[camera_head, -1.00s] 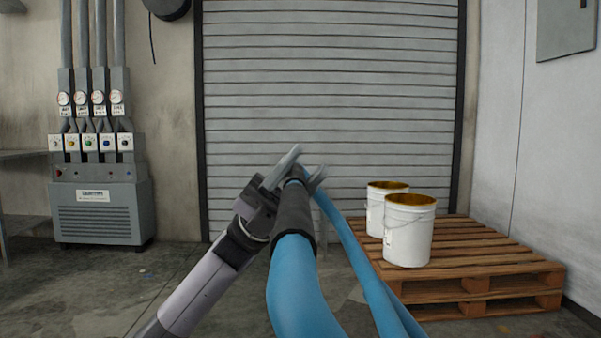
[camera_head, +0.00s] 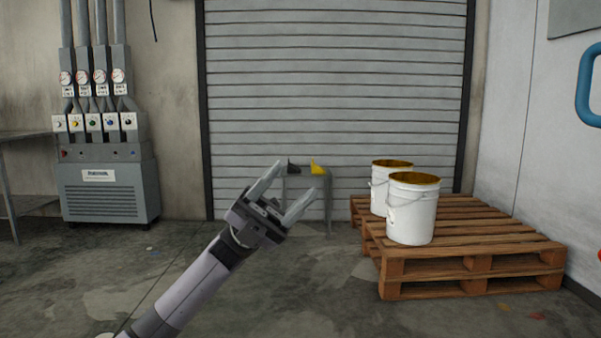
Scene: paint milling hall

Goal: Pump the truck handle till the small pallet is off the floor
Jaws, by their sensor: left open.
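My left gripper (camera_head: 294,182) is open and empty, raised in front of the shutter. A blue curved bar (camera_head: 584,90) shows at the right edge, cut off by the frame and well apart from my gripper. It looks like part of the truck handle, but I cannot be sure. A wooden pallet (camera_head: 470,290) stands at the right with two white buckets on it, one (camera_head: 412,215) in front of the other (camera_head: 383,200). I see no clear gap under the pallet. The truck's body and my right gripper are not in view.
A small grey stand (camera_head: 329,205) behind my gripper bears a yellow item (camera_head: 317,167) and a dark one (camera_head: 292,167). A grey gauge cabinet (camera_head: 105,190) stands at the left, before the wall.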

